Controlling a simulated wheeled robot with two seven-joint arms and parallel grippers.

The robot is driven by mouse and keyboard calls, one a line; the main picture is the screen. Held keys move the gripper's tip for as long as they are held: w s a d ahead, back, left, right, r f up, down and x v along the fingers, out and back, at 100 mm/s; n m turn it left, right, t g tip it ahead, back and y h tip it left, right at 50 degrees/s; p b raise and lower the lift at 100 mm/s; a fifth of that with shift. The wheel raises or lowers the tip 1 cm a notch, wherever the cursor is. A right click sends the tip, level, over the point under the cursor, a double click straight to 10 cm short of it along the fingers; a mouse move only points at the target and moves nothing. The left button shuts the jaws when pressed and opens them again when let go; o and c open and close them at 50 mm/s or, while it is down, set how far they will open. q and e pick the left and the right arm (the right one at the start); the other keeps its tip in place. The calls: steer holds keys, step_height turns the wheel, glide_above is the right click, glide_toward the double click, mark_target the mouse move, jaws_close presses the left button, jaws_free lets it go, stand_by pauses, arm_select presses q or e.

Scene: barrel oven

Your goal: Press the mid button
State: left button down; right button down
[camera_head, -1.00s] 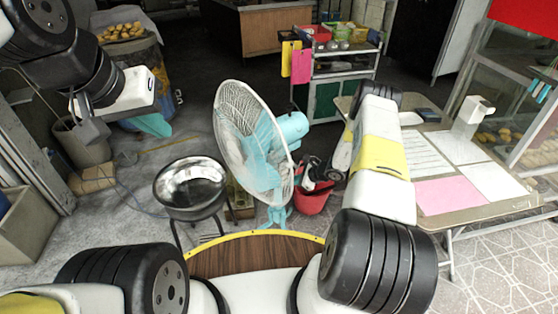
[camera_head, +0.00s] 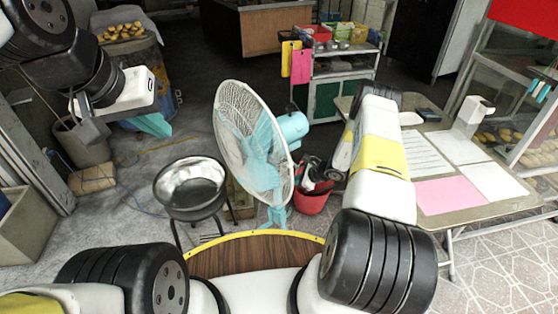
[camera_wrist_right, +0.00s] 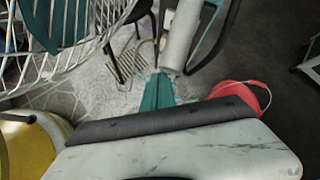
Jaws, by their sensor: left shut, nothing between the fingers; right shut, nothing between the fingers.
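A standing fan with a white wire cage (camera_head: 229,108) and a teal motor housing (camera_head: 292,127) is in the middle of the head view. Its teal stand (camera_head: 276,216) shows below the cage, and also in the right wrist view (camera_wrist_right: 157,93). No button can be made out in either view. My right gripper (camera_head: 312,172) is shut and empty, right of the fan cage and above a red bucket; its fingertips are hard to make out. My left gripper (camera_head: 90,130) is shut and empty at the far left, well away from the fan.
A metal bowl on a dark stand (camera_head: 190,187) is left of the fan. The red bucket (camera_head: 311,203) stands close behind the fan's stand. A folding table with papers (camera_head: 435,213) is at right. A cart (camera_head: 343,65) is behind.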

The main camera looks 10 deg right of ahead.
steer(key=shift+w+a, duration=0.1)
steer(key=shift+w+a, duration=0.15)
steer(key=shift+w, duration=0.1)
stand_by(0.3)
steer(key=shift+w+a, duration=0.2)
steer(key=shift+w, duration=0.15)
stand_by(0.6)
stand_by(0.3)
steer(key=shift+s+d, duration=0.4)
steer(key=shift+s, duration=0.35)
steer(key=shift+s+d, duration=0.45)
steer(key=shift+s, duration=0.25)
steer(key=shift+s+d, duration=0.4)
steer(key=shift+s, duration=0.35)
steer(key=shift+s+d, duration=0.45)
steer(key=shift+s, duration=0.25)
